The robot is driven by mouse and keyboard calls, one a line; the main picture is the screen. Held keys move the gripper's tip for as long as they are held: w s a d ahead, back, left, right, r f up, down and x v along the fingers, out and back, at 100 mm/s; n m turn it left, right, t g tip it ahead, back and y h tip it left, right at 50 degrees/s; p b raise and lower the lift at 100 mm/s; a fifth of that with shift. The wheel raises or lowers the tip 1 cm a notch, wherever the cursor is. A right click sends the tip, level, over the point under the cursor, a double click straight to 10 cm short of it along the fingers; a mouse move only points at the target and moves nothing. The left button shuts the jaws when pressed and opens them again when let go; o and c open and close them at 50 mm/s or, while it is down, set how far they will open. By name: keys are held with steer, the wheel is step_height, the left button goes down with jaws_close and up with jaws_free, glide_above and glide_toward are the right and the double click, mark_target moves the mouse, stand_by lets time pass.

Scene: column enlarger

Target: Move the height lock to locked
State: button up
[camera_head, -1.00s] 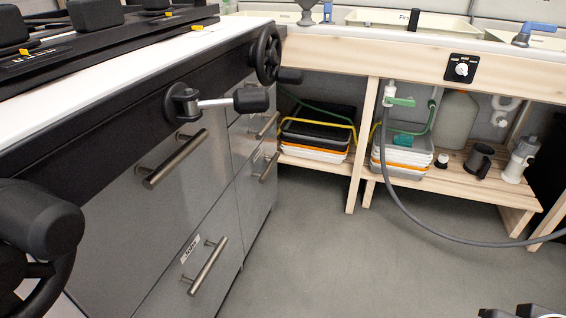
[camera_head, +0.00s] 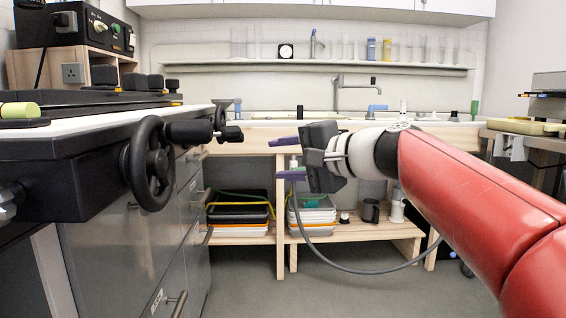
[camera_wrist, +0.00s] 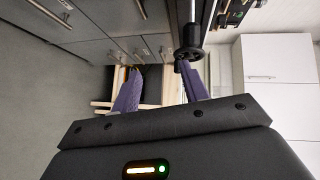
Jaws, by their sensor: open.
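A black-knobbed lever (camera_head: 232,133), which looks like the height lock, juts right from the bench side, beyond the near handwheel (camera_head: 150,165).
The bench (camera_head: 75,165) with grey drawers fills the left. The floor (camera_head: 240,290) between is clear.

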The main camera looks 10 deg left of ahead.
steer(key=w+a+r+y+p, duration=0.1)
steer(key=w+a+p, duration=0.1)
steer(key=a, duration=0.3)
steer(key=w+a+r+y+p, duration=0.1)
steer(key=w+a+r+p, duration=0.1)
steer(key=w+a, duration=0.2)
steer(key=shift+a+r, duration=0.3)
steer(key=shift+a, duration=0.15)
stand_by(0.4)
steer(key=shift+s, duration=0.1)
steer(key=c, duration=0.9)
steer(key=shift+o, duration=0.2)
steer(key=b, duration=0.5)
glide_toward(219, 134)
steer(key=x, duration=0.3)
steer(key=shift+s+f+b, duration=0.2)
steer(key=shift+s+b, duration=0.3)
steer(key=shift+s, duration=0.45)
steer(key=o, duration=0.8)
steer(key=shift+r, duration=0.1)
